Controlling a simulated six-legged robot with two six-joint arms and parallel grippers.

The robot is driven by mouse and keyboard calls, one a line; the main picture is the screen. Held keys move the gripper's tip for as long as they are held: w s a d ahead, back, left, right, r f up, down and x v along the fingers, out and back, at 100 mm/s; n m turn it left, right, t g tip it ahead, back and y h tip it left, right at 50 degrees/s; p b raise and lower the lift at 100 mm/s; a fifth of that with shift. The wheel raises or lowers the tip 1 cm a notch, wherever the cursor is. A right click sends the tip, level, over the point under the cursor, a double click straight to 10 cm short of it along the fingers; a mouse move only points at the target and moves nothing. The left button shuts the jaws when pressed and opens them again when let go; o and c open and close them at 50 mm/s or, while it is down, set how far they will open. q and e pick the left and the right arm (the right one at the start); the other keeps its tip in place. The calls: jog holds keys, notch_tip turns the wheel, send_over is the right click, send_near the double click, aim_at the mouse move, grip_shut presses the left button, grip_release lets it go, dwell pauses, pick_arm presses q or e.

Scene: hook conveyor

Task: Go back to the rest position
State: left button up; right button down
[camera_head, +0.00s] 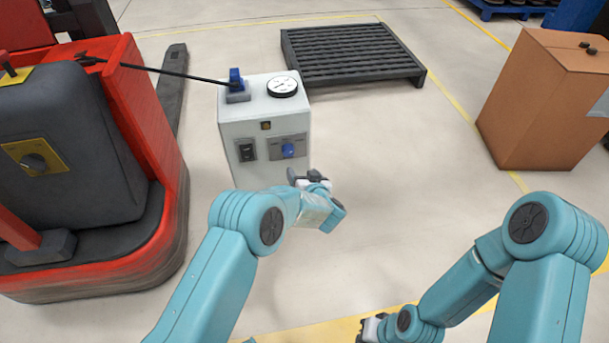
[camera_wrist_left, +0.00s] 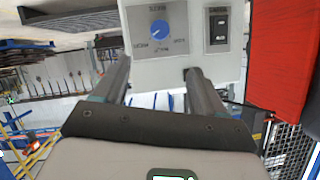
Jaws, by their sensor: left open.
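My left gripper (camera_head: 306,178) is open and empty in front of the white control box (camera_head: 238,115). In the left wrist view its two dark fingers (camera_wrist_left: 158,85) stand apart with nothing between them. The box's blue knob (camera_wrist_left: 158,28) and black rocker switch (camera_wrist_left: 219,27) show beyond the fingertips, apart from them. My right gripper (camera_head: 372,328) shows only in part at the bottom edge of the head view, and its jaws cannot be made out.
A red and grey truck (camera_head: 155,205) stands at the left; a black cable runs from it to a blue plug (camera_head: 235,77) on the box. A dark pallet (camera_head: 350,52) lies behind. A brown carton (camera_head: 535,105) stands at the right. The middle floor is clear.

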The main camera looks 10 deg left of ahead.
pick_arm(q)
jog(key=shift+d, duration=0.1)
jog(key=s+a+f+g+y, duration=0.1)
jog(key=a, duration=1.1)
jog(key=s+a+f+g+h, duration=0.2)
jog(key=s+a+f, duration=0.25)
jog(key=s, duration=0.25)
jog(key=s+d+f+g+h, duration=0.2)
jog(key=s+d+g+h, duration=0.15)
jog(key=s, duration=0.75)
jog(key=s+d+f+g+h, duration=0.1)
jog(key=s+d+g+h, duration=0.2)
jog(key=s, duration=0.8)
jog(key=s+d+f+g+h, duration=0.25)
jog(key=s+d, duration=0.25)
jog(key=s, duration=0.5)
notch_tip(320, 180, up, 24)
jog(key=p, duration=2.3)
jog(key=shift+s+a+r+n+y+p, duration=0.2)
jog(key=shift+s+n+y+p, duration=0.1)
jog(key=shift+n, duration=0.1)
